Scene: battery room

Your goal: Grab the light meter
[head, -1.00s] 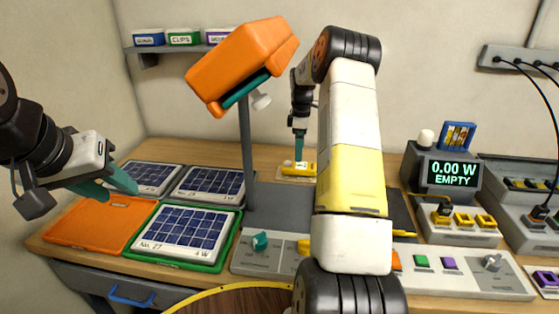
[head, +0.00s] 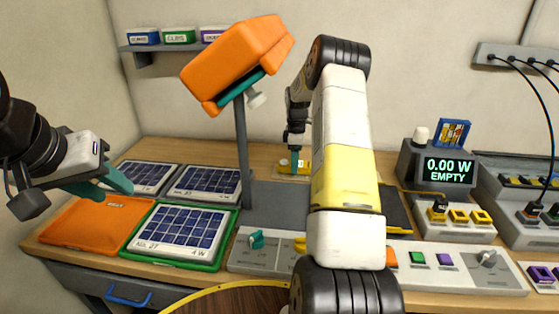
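My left gripper (head: 103,184) is open and empty over the left of the bench, above the orange panel.
An orange lamp (head: 238,62) on a grey post stands left of my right arm. Solar panels (head: 181,232) and an orange panel (head: 88,224) cover the bench's left. A control strip (head: 455,268) runs along the front. A display reading "0.00 W EMPTY" (head: 449,170) stands right.

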